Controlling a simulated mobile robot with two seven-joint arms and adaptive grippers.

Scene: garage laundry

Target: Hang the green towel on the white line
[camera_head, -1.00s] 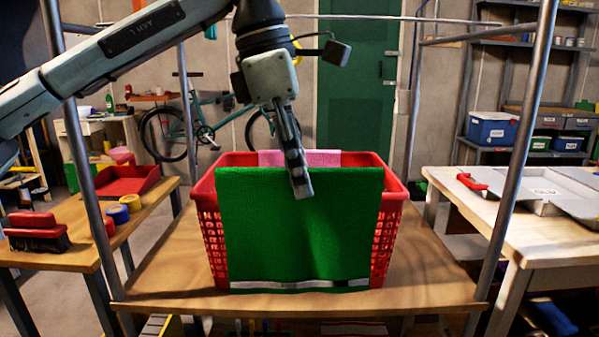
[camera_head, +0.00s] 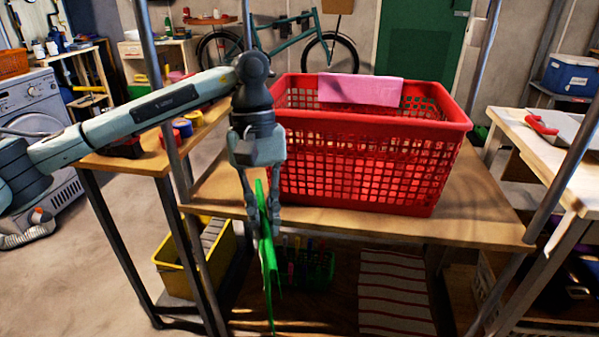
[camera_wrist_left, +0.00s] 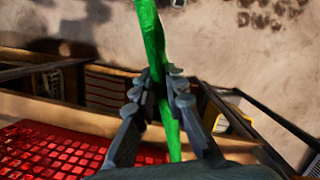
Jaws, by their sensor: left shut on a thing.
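The green towel (camera_head: 268,272) hangs from my left gripper (camera_head: 263,226), beside the front left corner of the red basket. It shows nearly edge-on as a narrow strip, its lower end below the tabletop's front edge. In the left wrist view, my left gripper (camera_wrist_left: 160,82) is shut on the green towel (camera_wrist_left: 151,38), which passes between its fingers. The white line is not in view now. My right gripper is not in view.
The red basket (camera_head: 360,165) stands on the wooden table (camera_head: 375,224) between metal posts, a pink cloth (camera_head: 360,88) over its back rim. A yellow bin (camera_head: 195,262) and a striped cloth (camera_head: 393,295) are below. Floor at the left front is clear.

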